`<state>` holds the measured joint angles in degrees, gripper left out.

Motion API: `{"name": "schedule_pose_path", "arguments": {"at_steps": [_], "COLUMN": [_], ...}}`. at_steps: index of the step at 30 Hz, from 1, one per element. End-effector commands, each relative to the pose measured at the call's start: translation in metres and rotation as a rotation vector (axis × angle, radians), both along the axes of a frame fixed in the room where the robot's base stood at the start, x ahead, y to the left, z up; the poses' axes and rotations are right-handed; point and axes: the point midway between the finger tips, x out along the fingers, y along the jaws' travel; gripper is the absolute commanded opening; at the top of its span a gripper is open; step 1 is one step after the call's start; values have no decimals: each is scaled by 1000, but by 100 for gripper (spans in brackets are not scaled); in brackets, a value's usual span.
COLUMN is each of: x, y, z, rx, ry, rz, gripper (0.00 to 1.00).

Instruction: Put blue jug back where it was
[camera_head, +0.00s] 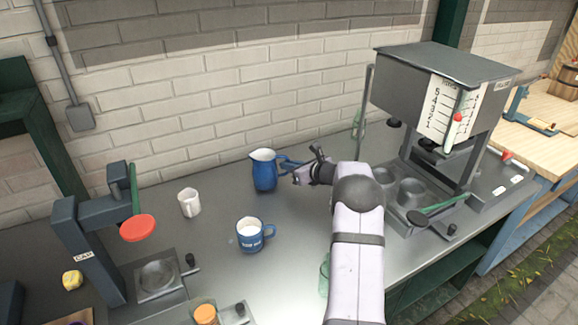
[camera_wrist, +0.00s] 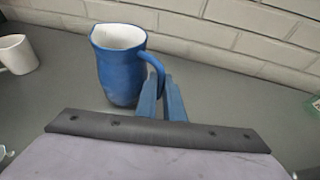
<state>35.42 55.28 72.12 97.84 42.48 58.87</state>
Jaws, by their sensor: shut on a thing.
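The blue jug (camera_head: 264,172) with a white inside stands upright on the grey counter near the brick wall; I cannot tell whether its base touches the counter. In the wrist view the jug (camera_wrist: 121,72) is at the upper left, its handle on its right side. My gripper (camera_head: 287,163) reaches in from the right and is shut on the jug's handle. In the wrist view the blue fingers of my gripper (camera_wrist: 160,92) meet at the handle. The far side of the jug is hidden.
A white cup (camera_head: 189,203) stands left of the jug, and a blue mug (camera_head: 250,236) with white contents is in front. A grey press with a red disc (camera_head: 137,228) is at the left. A large grey dispenser (camera_head: 440,90) stands at the right. Bare counter (camera_head: 222,222) lies between the cups.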

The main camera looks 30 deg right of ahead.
Motion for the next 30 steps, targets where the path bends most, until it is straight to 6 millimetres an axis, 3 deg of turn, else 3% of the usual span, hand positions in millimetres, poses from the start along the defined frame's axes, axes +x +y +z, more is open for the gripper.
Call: {"name": "schedule_pose_path", "arguments": {"at_steps": [15,16,18,30], "x": [0,0,0,0], "y": [0,0,0,0], "z": [-8,-8,-7,-4], "rx": [0,-1,-1,-1], "ry": [-3,-1,-1,-1], "rz": [0,0,0,0], "gripper": [0,13,27,27]}}
